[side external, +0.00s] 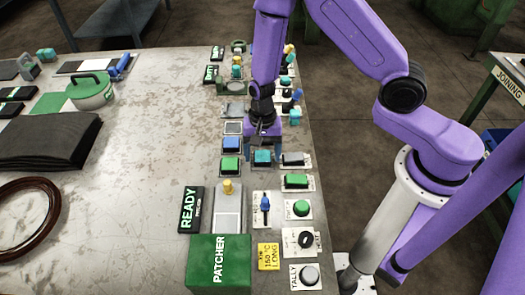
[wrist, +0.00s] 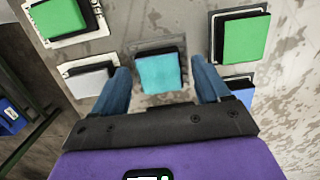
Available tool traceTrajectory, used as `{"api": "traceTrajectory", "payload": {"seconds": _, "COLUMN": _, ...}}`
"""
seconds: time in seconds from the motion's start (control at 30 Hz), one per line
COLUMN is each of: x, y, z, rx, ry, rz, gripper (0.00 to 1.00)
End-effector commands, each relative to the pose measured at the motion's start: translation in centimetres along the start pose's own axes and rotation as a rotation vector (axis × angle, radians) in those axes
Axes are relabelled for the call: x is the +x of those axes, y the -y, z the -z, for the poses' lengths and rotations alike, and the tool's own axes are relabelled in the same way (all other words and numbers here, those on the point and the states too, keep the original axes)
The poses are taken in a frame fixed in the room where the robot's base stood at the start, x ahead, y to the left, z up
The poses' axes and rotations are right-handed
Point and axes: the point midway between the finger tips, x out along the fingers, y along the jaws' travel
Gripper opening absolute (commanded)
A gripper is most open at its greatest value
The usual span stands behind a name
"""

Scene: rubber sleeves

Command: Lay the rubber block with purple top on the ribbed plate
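My gripper (side external: 263,153) is open, low over the right side of the table. Its two blue fingers stand either side of a block with a teal top (side external: 262,158). In the wrist view the same teal block (wrist: 159,71) lies between the fingertips of my gripper (wrist: 160,66), with a gap showing on each side. I cannot make out any block with a purple top in either view. I cannot tell for certain which surface is the ribbed plate; a pale grey plate (side external: 228,221) lies near the READY sign.
A blue block (side external: 231,144) and green blocks (side external: 230,165) (side external: 296,181) sit on pads nearby, with a grey one (side external: 293,159) to the right. A green PATCHER box (side external: 220,262), a blue lever (side external: 265,203) and buttons stand in front. The table's (side external: 150,190) middle is clear.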

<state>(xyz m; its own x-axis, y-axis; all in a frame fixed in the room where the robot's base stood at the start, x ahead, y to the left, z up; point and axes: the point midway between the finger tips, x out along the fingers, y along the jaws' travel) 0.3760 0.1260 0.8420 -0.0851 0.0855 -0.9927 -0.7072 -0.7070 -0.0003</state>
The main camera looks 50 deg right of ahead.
Motion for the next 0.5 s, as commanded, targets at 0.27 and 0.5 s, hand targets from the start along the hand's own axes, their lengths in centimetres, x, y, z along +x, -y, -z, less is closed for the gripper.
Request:
{"api": "traceTrajectory", "payload": {"seconds": 0.27, "x": -0.2, "y": 0.0, "z": 0.0, "rx": -0.002, "ry": 0.0, "rz": 0.001, "gripper": 0.76}}
{"api": "traceTrajectory", "payload": {"seconds": 0.5, "x": -2.7, "y": 0.2, "z": -0.1, "rx": -0.001, "ry": 0.0, "rz": 0.006, "gripper": 0.76}}
